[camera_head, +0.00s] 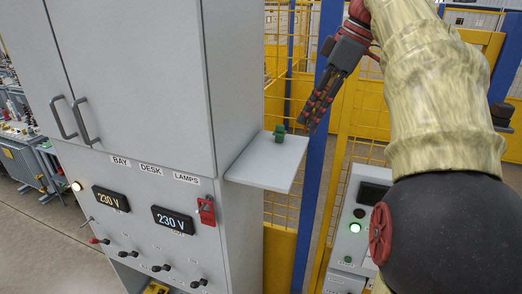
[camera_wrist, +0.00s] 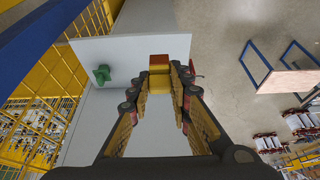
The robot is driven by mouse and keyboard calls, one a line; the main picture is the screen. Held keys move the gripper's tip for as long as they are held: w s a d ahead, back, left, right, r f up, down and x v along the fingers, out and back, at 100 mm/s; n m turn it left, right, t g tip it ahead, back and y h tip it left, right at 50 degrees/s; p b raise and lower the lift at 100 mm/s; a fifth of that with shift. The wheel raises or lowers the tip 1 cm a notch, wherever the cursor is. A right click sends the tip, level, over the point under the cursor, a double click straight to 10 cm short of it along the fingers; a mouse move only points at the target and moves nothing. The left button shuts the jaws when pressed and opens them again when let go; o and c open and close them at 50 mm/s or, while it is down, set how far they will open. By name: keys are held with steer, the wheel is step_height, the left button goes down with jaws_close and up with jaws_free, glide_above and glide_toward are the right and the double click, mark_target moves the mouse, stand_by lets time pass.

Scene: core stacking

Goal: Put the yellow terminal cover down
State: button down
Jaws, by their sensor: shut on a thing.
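My gripper (camera_head: 316,112) hangs at the end of my raised arm, fingers pointing down, above and right of the cabinet's grey side shelf (camera_head: 265,172). In the wrist view my gripper (camera_wrist: 163,82) is shut on a small block-shaped yellow terminal cover (camera_wrist: 159,83), with an orange-red part at its top. The shelf (camera_wrist: 115,50) lies beyond the fingertips in that view. The cover cannot be made out in the head view. Whether the cover touches the shelf cannot be told from the wrist view; in the head view the fingertips look apart from it.
A green piece (camera_head: 280,133) stands on the shelf near its back edge, and shows left of the fingers in the wrist view (camera_wrist: 102,75). The grey cabinet (camera_head: 240,80) borders the shelf on the left. A blue post (camera_head: 310,185) and yellow fencing stand behind. The shelf's front is clear.

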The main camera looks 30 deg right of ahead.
steer(key=w+a+f, duration=0.4)
steer(key=a, duration=0.1)
steer(key=w+a+f+p, duration=0.1)
steer(key=w+a+f, duration=0.1)
steer(key=f, duration=0.1)
steer(key=shift+w+a, duration=0.25)
steer(key=shift+a, duration=0.15)
steer(key=shift+w+a+f, duration=0.25)
steer(key=shift+w+f, duration=0.1)
steer(key=shift+f, duration=0.2)
steer(key=shift+w+a+f, duration=0.1)
steer(key=shift+f, duration=0.85)
steer(key=shift+w+a+f, duration=0.1)
steer(key=shift+f, duration=0.8)
steer(key=shift+f, duration=0.1)
steer(key=c, duration=1.6)
jaws_free()
steer(key=shift+c, duration=0.2)
